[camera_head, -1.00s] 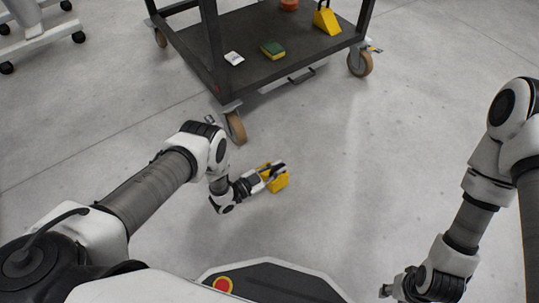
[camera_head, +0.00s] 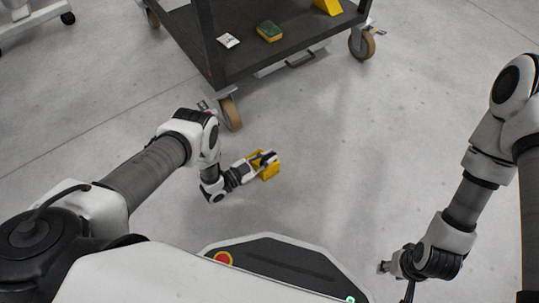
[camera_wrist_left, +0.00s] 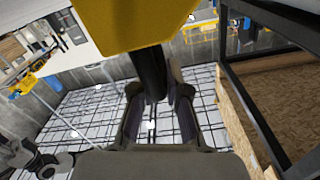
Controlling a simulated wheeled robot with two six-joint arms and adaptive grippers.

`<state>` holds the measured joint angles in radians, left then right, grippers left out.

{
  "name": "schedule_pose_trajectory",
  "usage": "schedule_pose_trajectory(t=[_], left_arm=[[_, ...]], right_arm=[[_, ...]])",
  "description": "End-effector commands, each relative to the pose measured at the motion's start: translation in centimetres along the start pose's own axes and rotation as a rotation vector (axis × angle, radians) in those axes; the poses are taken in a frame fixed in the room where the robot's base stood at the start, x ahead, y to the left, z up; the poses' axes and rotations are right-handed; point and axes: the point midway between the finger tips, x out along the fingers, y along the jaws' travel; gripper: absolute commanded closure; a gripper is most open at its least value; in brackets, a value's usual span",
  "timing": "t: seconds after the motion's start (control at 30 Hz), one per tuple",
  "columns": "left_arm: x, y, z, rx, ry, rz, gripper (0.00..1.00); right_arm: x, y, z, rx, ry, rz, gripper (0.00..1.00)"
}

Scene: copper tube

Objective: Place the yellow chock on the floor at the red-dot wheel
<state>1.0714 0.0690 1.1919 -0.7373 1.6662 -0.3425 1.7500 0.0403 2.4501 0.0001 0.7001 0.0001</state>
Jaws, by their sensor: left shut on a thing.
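The yellow chock (camera_head: 270,172) is in my left gripper (camera_head: 262,160), apart from the cart and to the lower right of its near wheel (camera_head: 230,113). Whether it touches the floor I cannot tell. In the left wrist view the chock (camera_wrist_left: 125,22) fills the top, and its black handle (camera_wrist_left: 151,75) runs down between the fingers of my left gripper (camera_wrist_left: 156,105), shut on it. A small red mark (camera_head: 210,72) shows on the cart's near corner, above the near wheel. My right gripper (camera_head: 384,267) is low at the right, small, its fingers unclear.
The dark cart (camera_head: 250,66) carries a green-and-yellow sponge (camera_head: 269,32), a white packet (camera_head: 228,40) and another yellow block (camera_head: 329,5). Another cart wheel (camera_head: 362,44) is at the right. The grey floor (camera_head: 320,130) between my arms and the cart is clear.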

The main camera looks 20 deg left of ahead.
Motion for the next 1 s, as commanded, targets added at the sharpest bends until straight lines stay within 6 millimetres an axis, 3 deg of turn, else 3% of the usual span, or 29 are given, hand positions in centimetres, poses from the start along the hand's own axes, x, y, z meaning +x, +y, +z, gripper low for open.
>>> schedule_pose_trajectory(t=[0.07, 0.1, 0.13, 0.43, 0.57, 1.0], left_arm=[[0.0, 0.0, 0.0, 0.0, 0.0, -0.001, 1.0], [-0.1, 0.0, 0.1, -0.001, -0.002, 0.0, 0.72], [-0.1, 0.0, 0.1, -0.001, -0.002, 0.0, 0.61], [-0.1, 0.0, 0.0, -0.001, 0.0, 0.001, 0.61], [-1.2, 0.0, -0.2, -0.002, -0.001, 0.001, 0.61], [-11.1, -0.1, -0.2, -0.001, -0.002, 0.0, 0.61]], right_arm=[[0.0, 0.0, 0.0, 0.0, 0.0, 0.0, 0.6], [0.0, 0.0, 0.0, 0.0, 0.0, 0.0, 0.6], [0.0, 0.0, 0.0, 0.0, 0.0, 0.0, 0.6], [-0.1, 0.0, 0.0, 0.0, 0.0, 0.0, 0.6], [-0.7, 0.0, 0.0, 0.0, 0.0, 0.0, 0.6], [-3.9, 0.0, 0.0, -0.001, 0.0, 0.0, 0.6]])
